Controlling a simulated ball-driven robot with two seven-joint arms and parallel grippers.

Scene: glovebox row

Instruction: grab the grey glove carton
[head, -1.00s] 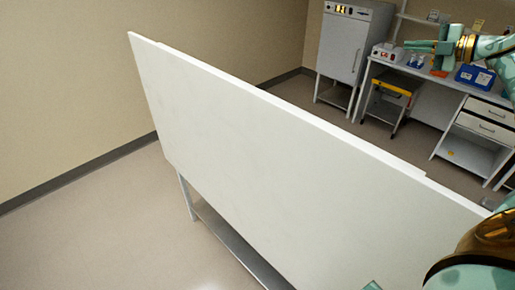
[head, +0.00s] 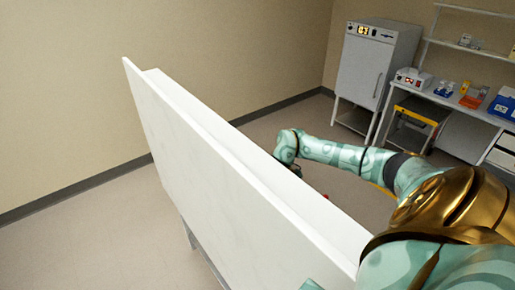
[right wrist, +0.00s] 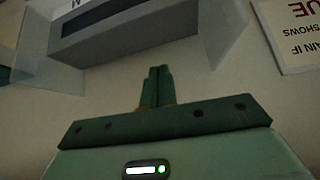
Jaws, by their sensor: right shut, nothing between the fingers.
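In the right wrist view, a grey box (right wrist: 130,42) with a long dark slot is at the top, between clear panels. It may be the grey glove carton, but I cannot tell for sure. My right gripper (right wrist: 160,72) has its two green fingers together, empty, pointing up the picture just below the box; they appear apart from it. In the head view my right arm reaches in from the right behind the white panel, and its gripper is mostly hidden there. No glove carton can be made out in the head view. My left gripper is not in view.
A large white panel (head: 215,170) stands close in front of me. A cabinet (head: 366,75) and a bench with a blue box (head: 504,103) stand at the back right. In the wrist view a printed sign (right wrist: 292,35) is on the wall at right. Floor at left is clear.

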